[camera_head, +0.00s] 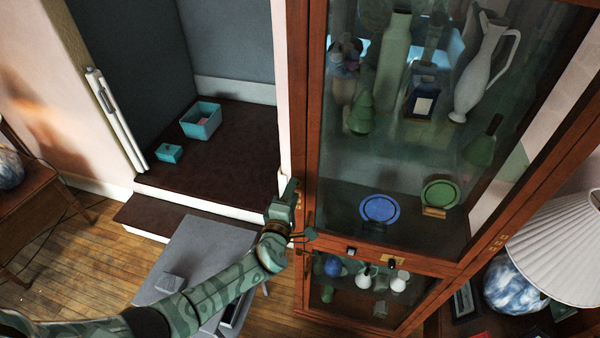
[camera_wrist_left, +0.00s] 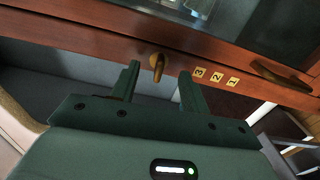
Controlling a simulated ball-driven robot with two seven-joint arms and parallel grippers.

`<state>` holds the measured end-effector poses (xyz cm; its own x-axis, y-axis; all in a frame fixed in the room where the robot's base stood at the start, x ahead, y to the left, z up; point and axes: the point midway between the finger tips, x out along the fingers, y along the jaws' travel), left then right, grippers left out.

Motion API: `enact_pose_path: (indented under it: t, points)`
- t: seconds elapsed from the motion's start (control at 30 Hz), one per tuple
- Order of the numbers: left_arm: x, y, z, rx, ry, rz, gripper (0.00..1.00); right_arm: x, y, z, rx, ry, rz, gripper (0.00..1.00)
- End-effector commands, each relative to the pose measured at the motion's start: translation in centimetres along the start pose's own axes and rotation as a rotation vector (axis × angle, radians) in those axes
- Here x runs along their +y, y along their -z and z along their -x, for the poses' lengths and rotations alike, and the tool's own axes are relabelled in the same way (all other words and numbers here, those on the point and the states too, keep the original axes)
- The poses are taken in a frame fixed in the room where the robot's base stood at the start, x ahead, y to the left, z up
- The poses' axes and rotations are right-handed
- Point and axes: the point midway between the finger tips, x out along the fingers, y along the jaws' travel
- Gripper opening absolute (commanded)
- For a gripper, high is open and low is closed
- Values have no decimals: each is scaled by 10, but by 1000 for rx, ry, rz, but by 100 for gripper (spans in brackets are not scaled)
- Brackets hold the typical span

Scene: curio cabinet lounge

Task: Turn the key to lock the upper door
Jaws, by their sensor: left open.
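The upper door (camera_head: 400,150) of the tall wooden cabinet has a glass pane in a red-brown frame and looks closed. The brass key (camera_wrist_left: 157,63) stands out from the wooden frame in the left wrist view. My left gripper (camera_head: 309,236) is at the cabinet's left edge, near the bottom of the upper door. In the left wrist view my left gripper (camera_wrist_left: 160,72) is open, with the key between its fingertips. Gaps show on both sides of the key. In the head view I cannot make out the key behind the gripper. My right gripper is not in view.
Number plates (camera_wrist_left: 215,77) and a dark handle (camera_wrist_left: 281,76) sit beside the key. Vases and plates stand behind the glass. A lower glass door (camera_head: 350,305) is below. A grey table (camera_head: 205,255) stands under my left arm; a lamp (camera_head: 560,250) is at right.

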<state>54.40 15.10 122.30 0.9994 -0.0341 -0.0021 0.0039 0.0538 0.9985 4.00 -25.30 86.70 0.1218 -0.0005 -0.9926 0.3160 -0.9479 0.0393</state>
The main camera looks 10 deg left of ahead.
Motion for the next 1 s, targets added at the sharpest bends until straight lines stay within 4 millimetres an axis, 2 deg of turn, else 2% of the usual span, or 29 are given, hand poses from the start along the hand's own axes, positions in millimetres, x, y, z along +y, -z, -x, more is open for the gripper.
enact_pose_path:
  t: [0.2, 0.4, 0.53, 0.67, 0.77, 0.83, 0.87, 0.97, 1.0]
  points:
    - [-1, 0, 62, 0, 2, 1, 46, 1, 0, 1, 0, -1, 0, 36]
    - [-1, 0, 110, 0, 1, 0, 46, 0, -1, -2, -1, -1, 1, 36]
    - [0, 0, 129, 0, -1, 0, 46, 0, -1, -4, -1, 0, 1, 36]
    - [0, 0, 139, 0, -2, 21, 46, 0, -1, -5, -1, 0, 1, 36]
    - [-2, -1, 141, -6, 12, 171, 46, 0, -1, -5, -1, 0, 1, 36]
    - [-16, 0, 142, 8, 71, 414, 46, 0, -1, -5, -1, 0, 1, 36]
    - [-30, 4, 144, 30, 116, 552, 46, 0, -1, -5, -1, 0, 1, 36]
    - [-99, 30, 157, 229, 275, 1118, 46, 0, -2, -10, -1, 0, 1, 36]
    - [-138, 42, 168, 353, 318, 1358, 46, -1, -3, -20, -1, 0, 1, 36]
